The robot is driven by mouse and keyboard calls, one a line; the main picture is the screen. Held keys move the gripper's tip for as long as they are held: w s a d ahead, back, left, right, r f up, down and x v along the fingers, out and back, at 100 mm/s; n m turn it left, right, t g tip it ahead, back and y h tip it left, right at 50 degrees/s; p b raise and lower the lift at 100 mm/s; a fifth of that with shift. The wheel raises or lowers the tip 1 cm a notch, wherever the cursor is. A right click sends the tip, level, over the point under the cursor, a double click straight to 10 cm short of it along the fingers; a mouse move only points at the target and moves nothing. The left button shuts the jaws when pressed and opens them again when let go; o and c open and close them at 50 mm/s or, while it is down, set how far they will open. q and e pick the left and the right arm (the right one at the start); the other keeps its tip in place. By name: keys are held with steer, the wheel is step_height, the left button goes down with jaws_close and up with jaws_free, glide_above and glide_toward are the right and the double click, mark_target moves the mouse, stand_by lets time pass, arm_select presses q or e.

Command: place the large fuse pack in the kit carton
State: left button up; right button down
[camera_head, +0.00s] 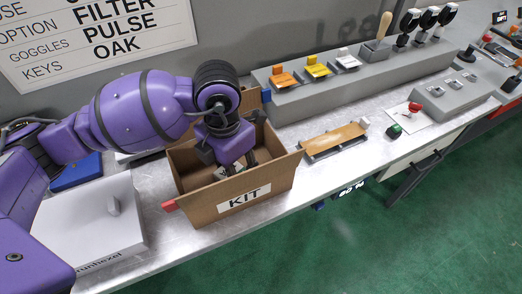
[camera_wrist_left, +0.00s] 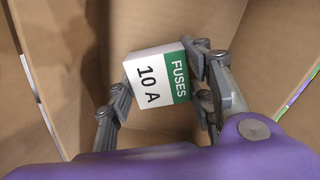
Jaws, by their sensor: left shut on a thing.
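The kit carton (camera_head: 205,203) is an open brown cardboard box labelled KIT on the bench. My left gripper (camera_head: 232,165) reaches down inside it. In the left wrist view my left gripper (camera_wrist_left: 160,95) is shut on a white and green fuse pack (camera_wrist_left: 155,80) marked FUSES 10 A. The carton's brown walls (camera_wrist_left: 270,50) surround the pack there. In the head view the pack is mostly hidden by the gripper and front wall. I cannot tell whether it touches the carton floor. My right gripper is not in view.
A white lidded box (camera_head: 90,215) lies left of the carton, and a blue item (camera_head: 78,172) sits behind it. A brown board (camera_head: 333,139) lies to the right. Orange, yellow and white switches (camera_head: 317,67) line a grey ledge behind. The bench's front edge is close to the carton.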

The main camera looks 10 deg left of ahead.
arm_select(q)
steer(key=shift+f, duration=0.1)
steer(key=shift+f, duration=0.15)
steer(key=o, duration=1.2)
step_height(320, 180, up, 12)
steer(key=shift+r, duration=0.25)
